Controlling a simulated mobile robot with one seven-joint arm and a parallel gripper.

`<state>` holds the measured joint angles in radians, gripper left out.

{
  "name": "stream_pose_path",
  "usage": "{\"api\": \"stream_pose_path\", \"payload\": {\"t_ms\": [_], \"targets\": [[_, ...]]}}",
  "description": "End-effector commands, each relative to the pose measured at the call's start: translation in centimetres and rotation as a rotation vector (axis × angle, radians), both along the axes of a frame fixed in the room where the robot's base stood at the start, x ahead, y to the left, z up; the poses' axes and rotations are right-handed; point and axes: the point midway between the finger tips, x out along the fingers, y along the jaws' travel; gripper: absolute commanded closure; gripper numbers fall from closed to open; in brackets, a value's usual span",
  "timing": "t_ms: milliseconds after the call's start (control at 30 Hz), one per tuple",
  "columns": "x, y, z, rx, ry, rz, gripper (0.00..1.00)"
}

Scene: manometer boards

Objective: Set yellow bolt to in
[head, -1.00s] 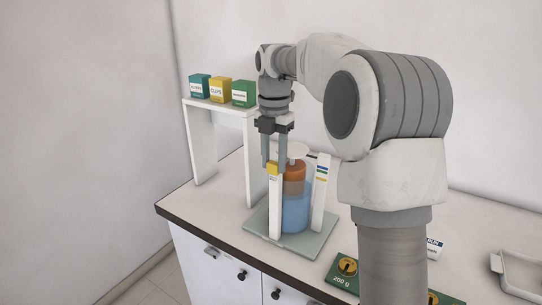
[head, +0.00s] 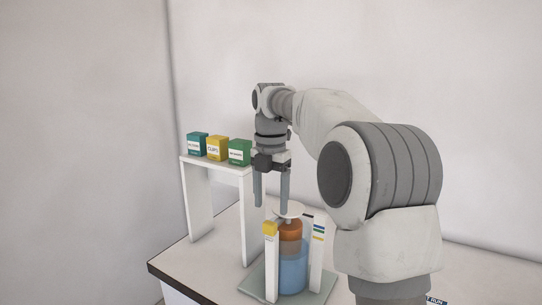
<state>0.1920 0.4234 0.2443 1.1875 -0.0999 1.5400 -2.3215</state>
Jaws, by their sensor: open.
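The yellow bolt appears to be the small yellow block (head: 271,228) at the top of the left white post (head: 271,265). I cannot tell from this view whether it is in or out. The post stands in front of a clear cylinder (head: 293,272) with blue liquid, an orange piston (head: 291,231) and a white disc (head: 289,209) on top. My gripper (head: 271,203) points down with its two fingers apart and nothing between them. Its fingertips are above the yellow block in the picture, apart from it.
A second white post (head: 317,250) with coloured stripes stands right of the cylinder. Both posts stand on a grey-green plate (head: 252,283). A white shelf (head: 200,205) on the left carries teal (head: 197,145), yellow (head: 217,148) and green (head: 240,152) boxes.

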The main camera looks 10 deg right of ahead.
Motion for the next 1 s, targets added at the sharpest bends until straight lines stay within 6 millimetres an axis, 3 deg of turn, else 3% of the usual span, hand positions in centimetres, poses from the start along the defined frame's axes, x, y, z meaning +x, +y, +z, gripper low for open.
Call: {"api": "stream_pose_path", "payload": {"t_ms": [33,200,500,700,1000], "targets": [[0.1,0.0,1.8,0.000,-0.004,0.000,0.30],[0.1,0.0,5.9,0.000,-0.003,0.000,0.30],[0.1,0.0,11.1,-0.001,-0.001,0.000,0.30],[0.0,0.0,12.2,-0.001,-0.001,0.000,0.30],[0.0,0.0,12.2,-0.001,0.000,0.000,0.30]]}}
